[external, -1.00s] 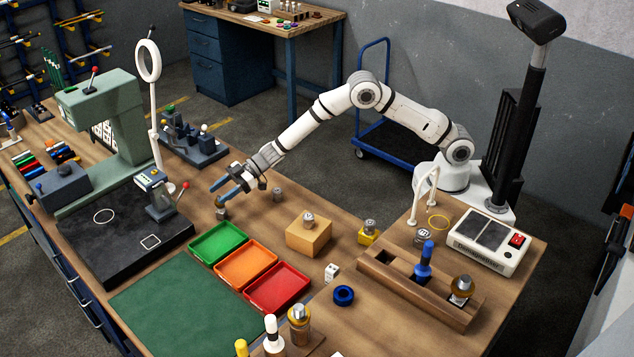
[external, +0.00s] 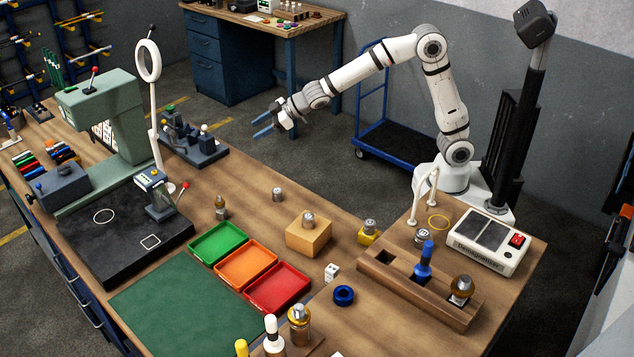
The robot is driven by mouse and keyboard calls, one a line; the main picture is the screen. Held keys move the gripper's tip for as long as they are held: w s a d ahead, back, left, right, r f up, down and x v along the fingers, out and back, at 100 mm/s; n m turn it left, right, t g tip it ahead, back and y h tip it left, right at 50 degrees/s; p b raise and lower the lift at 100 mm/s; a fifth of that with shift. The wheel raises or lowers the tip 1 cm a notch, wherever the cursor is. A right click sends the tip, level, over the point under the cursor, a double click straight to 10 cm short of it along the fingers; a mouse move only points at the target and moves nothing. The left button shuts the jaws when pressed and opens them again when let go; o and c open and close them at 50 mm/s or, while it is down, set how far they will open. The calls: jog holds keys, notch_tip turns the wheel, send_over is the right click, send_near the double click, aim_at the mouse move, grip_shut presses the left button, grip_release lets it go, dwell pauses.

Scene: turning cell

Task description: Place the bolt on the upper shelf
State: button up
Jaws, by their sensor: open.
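My gripper (external: 263,128) has blue fingers, is open and looks empty. It is raised above the far edge of the bench, with the floor behind it in the picture. I cannot tell for sure which item is the bolt. Small grey metal pieces stand on the bench (external: 278,194), on a wooden block (external: 308,240) and on a yellow holder (external: 367,238). A small piece with an amber top (external: 220,207) stands upright beside the green tray (external: 218,242), well below my gripper. I cannot make out an upper shelf.
An orange tray (external: 246,264) and a red tray (external: 277,288) adjoin the green one. A green press (external: 118,125), a ring lamp (external: 149,62) and a dark fixture (external: 192,143) stand to the left. A wooden rack (external: 412,286) and a demagnetizer (external: 487,240) are at right.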

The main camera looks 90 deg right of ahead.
jog(key=s+d+m+g+h, duration=0.1)
jog(key=s+g, duration=0.1)
jog(key=s, duration=0.8)
jog(key=s+d+r+m+g+h, duration=0.1)
jog(key=s+d+g, duration=0.1)
jog(key=s, duration=0.8)
jog(key=shift+s+d+r, duration=0.15)
jog(key=shift+s+d, duration=0.15)
jog(key=shift+s, duration=0.05)
jog(key=s+f+g, duration=0.1)
jog(key=s, duration=0.6)
jog(key=s+a+f+g+y, duration=0.1)
jog(key=s+f, duration=0.1)
jog(key=s, duration=0.5)
jog(key=s+a+f+g, duration=0.1)
jog(key=s+f+g, duration=0.1)
jog(key=s, duration=0.5)
jog(key=shift+s+a+y, duration=0.25)
jog(key=shift+y, duration=0.05)
jog(key=shift+c, duration=0.5)
jog(key=shift+s, duration=0.15)
jog(key=shift+c, duration=1.3)
